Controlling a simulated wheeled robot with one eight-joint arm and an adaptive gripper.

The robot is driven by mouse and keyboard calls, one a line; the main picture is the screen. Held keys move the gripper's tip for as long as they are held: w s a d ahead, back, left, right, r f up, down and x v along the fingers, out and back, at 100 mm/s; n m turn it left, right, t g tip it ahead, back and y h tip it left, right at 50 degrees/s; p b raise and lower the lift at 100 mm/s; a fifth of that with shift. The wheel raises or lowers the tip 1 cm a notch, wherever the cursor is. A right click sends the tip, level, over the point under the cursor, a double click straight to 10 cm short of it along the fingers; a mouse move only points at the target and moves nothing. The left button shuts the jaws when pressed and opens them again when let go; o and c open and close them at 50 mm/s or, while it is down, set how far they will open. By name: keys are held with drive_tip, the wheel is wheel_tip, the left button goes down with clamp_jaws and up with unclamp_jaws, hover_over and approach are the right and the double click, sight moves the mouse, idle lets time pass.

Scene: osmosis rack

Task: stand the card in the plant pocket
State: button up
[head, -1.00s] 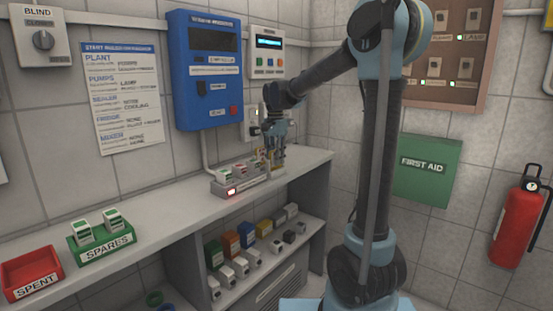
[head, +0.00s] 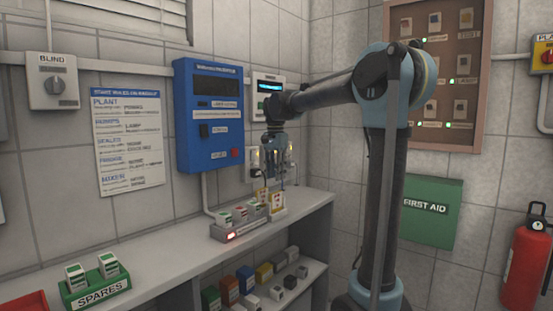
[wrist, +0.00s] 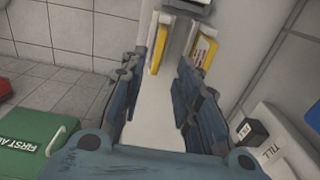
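Two white cards with yellow faces, the left one (head: 262,196) and the right one (head: 278,204), stand upright at the right end of the grey rack (head: 240,235) on the counter. My gripper (head: 274,180) hangs just above them, pointing down. In the wrist view its fingers (wrist: 162,85) are apart with nothing between them. The yellow-faced cards also show there beyond the fingertips, the left (wrist: 158,48) and the right (wrist: 204,48). Pocket labels are too small to read, so I cannot tell which is the plant pocket or whether either card is seated in one.
Green-labelled cartridges (head: 225,217) stand in the rack's left part, above a red-lit display. A green SPARES tray (head: 97,291) holds two cartridges on the left. A blue wall unit (head: 209,115) and plugs are close behind my gripper. Several coloured boxes fill the lower shelf.

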wheel_tip(320, 180, up, 7)
drive_tip(key=shift+f, duration=0.2)
